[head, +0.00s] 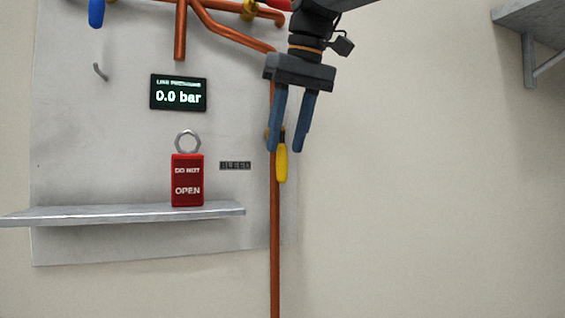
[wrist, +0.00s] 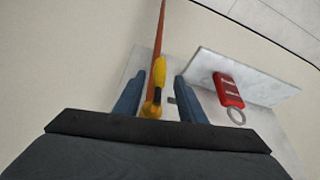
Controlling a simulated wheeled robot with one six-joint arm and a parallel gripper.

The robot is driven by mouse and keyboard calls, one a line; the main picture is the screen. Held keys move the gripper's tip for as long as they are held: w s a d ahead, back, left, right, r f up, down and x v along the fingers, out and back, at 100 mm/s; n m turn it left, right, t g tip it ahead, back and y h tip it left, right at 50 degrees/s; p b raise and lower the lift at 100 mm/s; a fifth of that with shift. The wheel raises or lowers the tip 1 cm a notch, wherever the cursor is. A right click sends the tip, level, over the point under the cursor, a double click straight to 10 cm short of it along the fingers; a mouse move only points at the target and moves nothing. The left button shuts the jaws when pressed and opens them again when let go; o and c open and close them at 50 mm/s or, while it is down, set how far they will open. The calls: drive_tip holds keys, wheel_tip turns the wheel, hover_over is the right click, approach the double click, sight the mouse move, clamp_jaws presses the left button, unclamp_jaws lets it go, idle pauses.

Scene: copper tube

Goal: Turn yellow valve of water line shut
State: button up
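A valve with a yellow lever (head: 281,165) sits on a vertical copper pipe (head: 275,250). The lever hangs down, roughly in line with the pipe. My gripper (head: 286,150) is open in front of the valve, pointing down, its two blue fingers apart. In the head view the fingertips reach the top of the lever. In the wrist view the yellow lever (wrist: 160,70) shows between the tips of my open gripper (wrist: 160,77), with no visible contact. The brass valve body (wrist: 151,109) lies nearer the palm.
A red "DO NOT OPEN" tag (head: 187,182) stands on a grey shelf (head: 110,215) left of the pipe. A display (head: 179,93) reads 0.0 bar. A blue handle (head: 96,13) and a hook (head: 100,72) are at upper left.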

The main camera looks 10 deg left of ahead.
sight(284, 150)
drive_tip(key=x, duration=0.5)
drive_tip(key=shift+w+a+f, duration=0.1)
drive_tip(key=shift+f, duration=0.25)
drive_tip(key=shift+c, duration=0.5)
clamp_jaws()
